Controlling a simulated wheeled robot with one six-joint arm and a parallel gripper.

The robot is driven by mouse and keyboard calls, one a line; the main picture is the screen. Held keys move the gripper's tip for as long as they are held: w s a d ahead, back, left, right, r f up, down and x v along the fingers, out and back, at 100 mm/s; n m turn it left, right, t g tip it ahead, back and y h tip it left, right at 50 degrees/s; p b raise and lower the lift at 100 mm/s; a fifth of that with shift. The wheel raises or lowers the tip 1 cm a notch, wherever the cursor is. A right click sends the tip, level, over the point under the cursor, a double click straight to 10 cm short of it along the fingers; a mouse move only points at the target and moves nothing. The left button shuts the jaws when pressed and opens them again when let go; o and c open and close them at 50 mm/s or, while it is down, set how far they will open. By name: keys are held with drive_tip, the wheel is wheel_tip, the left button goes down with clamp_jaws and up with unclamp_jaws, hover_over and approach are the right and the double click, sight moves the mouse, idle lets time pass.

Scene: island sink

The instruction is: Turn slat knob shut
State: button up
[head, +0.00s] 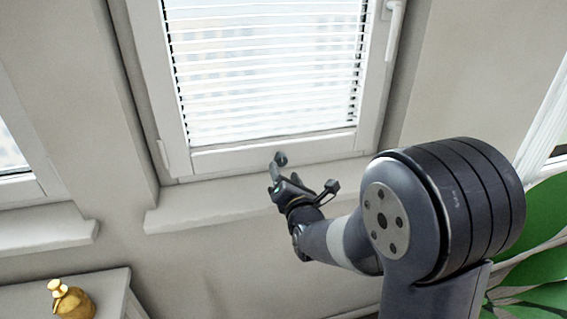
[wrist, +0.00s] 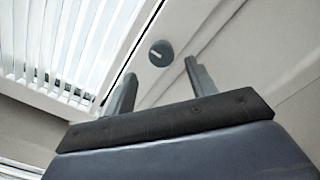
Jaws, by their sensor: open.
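The slat knob (wrist: 161,53) is a small round dark grey knob with a pale line across its face. It sits on the white window frame below the blinds. In the head view the knob (head: 281,158) shows just beyond my gripper's tips. My gripper (head: 275,175) is open and empty. In the wrist view its two fingers (wrist: 160,82) stand apart, and the knob appears between and beyond them, not visibly touched. The blind slats (head: 265,70) show light gaps between them in the head view. The slats (wrist: 75,35) also show gaps in the wrist view.
A white window sill (head: 210,208) runs under the window, close below my gripper. A white window handle (head: 394,30) is at the upper right. A brass bottle (head: 72,299) stands on a pale cabinet (head: 100,280) at lower left. Green leaves (head: 540,235) are at right.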

sight(282, 163)
drive_tip(key=x, duration=0.3)
drive_tip(key=shift+d, duration=0.3)
drive_tip(key=shift+w+a, duration=0.2)
drive_tip(key=shift+w, duration=0.45)
drive_tip(key=c, duration=1)
